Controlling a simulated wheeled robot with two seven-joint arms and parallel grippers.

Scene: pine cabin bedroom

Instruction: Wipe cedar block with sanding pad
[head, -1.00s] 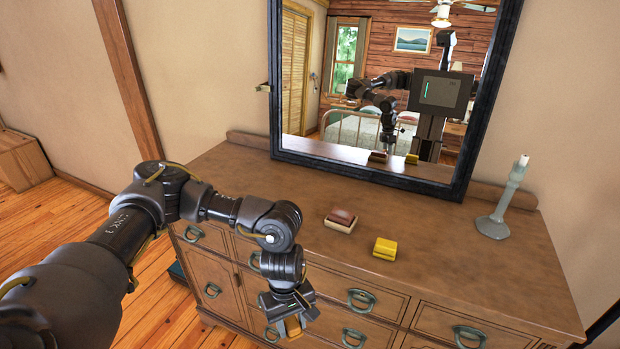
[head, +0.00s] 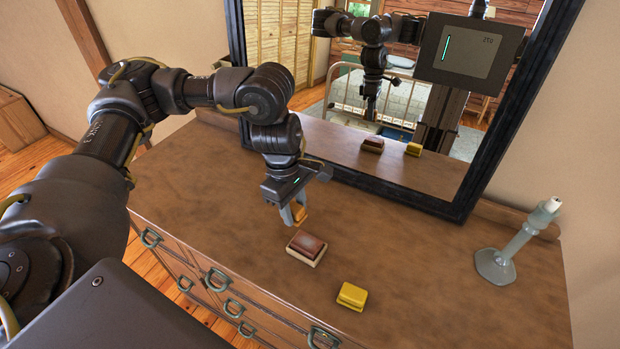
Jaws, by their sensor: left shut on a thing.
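A reddish-brown block, which looks like the cedar block (head: 307,246), lies on a pale base on the wooden dresser top (head: 420,262). My left gripper (head: 293,216) points down over the dresser, just behind and left of this block and apart from it. It is shut on a small orange-tan piece, which looks like the sanding pad (head: 300,214). The fingers hide part of it. My right gripper does not show.
A yellow two-layered block (head: 352,296) sits front right of the cedar block. A grey-green candlestick (head: 496,262) stands at the right. A dark-framed mirror (head: 400,193) rises along the back. The dresser top between them is clear.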

